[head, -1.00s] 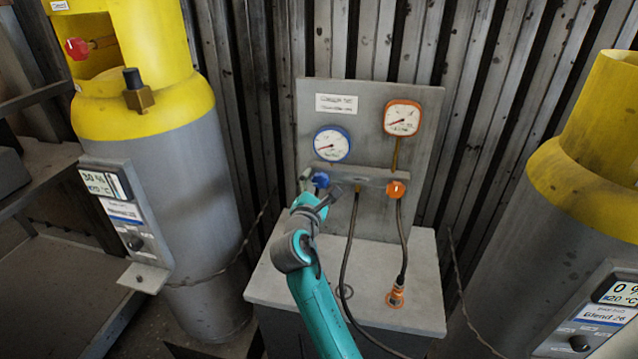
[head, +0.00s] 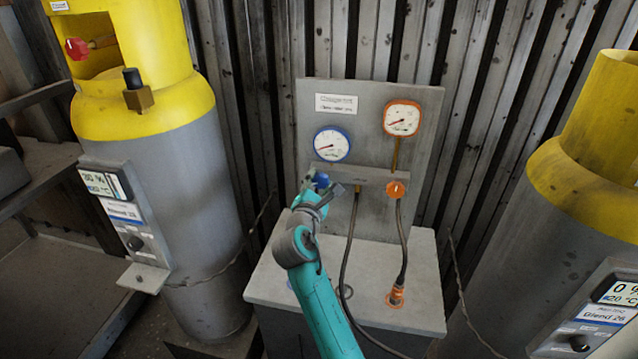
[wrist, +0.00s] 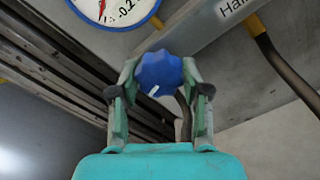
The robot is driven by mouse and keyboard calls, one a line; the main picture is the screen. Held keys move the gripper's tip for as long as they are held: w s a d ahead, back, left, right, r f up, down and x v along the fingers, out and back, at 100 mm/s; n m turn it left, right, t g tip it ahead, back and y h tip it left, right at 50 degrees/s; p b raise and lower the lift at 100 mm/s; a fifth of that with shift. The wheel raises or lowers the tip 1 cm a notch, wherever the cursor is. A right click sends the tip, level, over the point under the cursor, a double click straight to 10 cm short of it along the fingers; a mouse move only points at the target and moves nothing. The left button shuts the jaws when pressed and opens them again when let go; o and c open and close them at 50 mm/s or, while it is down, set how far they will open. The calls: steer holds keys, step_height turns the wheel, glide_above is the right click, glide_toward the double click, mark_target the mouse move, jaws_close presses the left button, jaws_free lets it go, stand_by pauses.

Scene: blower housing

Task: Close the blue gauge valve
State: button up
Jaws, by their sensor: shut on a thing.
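The blue valve knob (head: 321,180) sits on the manifold bar below the blue-rimmed gauge (head: 332,144), partly hidden by my gripper (head: 323,189). In the wrist view the lobed blue knob (wrist: 160,72) is between my two fingers, which are shut on it from both sides. Its white mark points to the lower left of that picture. The blue-rimmed gauge (wrist: 115,8) is cut off by the top edge there. Its face is too small in the head view for an exact reading.
An orange knob (head: 396,189) and an orange gauge (head: 402,118) are to the right on the same panel. Dark hoses (head: 349,250) hang in front of it. Yellow-topped cylinders stand at left (head: 165,200) and right (head: 570,230).

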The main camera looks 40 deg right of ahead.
steer(key=m, duration=1)
steer(key=shift+r, duration=0.1)
steer(key=m, duration=0.5)
steer(key=shift+r+m, duration=0.1)
steer(key=shift+m, duration=0.3)
steer(key=m, duration=0.5)
steer(key=shift+m, duration=0.3)
steer(key=o, duration=1.1)
steer(key=shift+o, duration=0.2)
steer(key=shift+r, duration=0.1)
